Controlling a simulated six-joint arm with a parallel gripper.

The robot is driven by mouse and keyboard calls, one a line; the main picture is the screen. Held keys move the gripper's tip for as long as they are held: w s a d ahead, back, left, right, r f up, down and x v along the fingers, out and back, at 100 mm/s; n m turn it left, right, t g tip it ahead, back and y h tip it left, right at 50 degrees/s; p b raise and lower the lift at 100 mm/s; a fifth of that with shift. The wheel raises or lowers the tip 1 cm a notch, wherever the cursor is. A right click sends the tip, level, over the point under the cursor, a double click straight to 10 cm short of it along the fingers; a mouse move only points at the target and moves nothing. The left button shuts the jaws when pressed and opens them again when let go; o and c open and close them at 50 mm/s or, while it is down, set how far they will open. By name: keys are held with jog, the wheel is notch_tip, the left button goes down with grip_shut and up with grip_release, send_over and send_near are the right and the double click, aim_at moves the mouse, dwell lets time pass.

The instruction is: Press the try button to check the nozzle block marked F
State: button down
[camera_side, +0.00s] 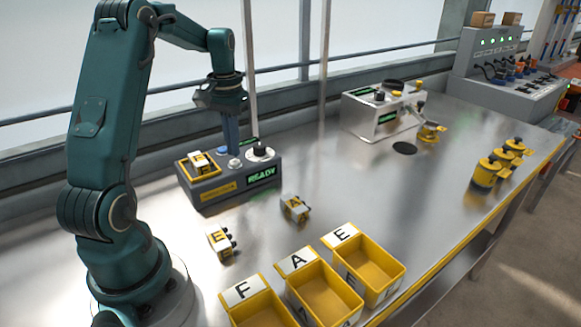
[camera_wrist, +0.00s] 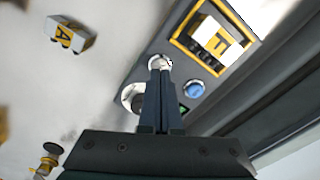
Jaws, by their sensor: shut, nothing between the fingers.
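The box carries a pale round button (camera_side: 234,163), a blue button (camera_wrist: 194,89) and a black knob (camera_side: 260,150). Its display (camera_side: 262,176) reads READY in green. No readable label tells which button is the try button. My gripper (camera_side: 233,152) is shut and empty, pointing down over the box. In the wrist view its fingertips (camera_wrist: 160,66) are at the pale button; I cannot tell whether they touch it.
Yellow bins F (camera_side: 240,291), A (camera_side: 297,262) and E (camera_side: 340,236) line the front edge. A second machine (camera_side: 372,115) stands behind; yellow fittings (camera_side: 487,172) stand at right.

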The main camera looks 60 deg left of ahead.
aim_at(237, 161)
jog(key=shift+f, duration=1)
dwell(0.3)
jog(key=shift+r, duration=0.1)
notch_tip(237, 161, up, 8)
dwell(1.1)
jog(key=s+d+r+m+t+y, duration=0.15)
jog(key=d+r, duration=0.25)
jog(key=d, duration=0.4)
jog(key=d+r+m+t+h, duration=0.1)
jog(key=d+r+m+t, duration=0.15)
jog(key=d, duration=0.55)
jog(key=s+d+f+m+t, duration=0.1)
jog(key=s+d+f+m, duration=0.1)
jog(key=s+d+f, duration=0.3)
jog(key=shift+s+d+f+t, duration=0.35)
jog(key=shift+s+d, duration=0.95)
jog(key=shift+s, duration=0.45)
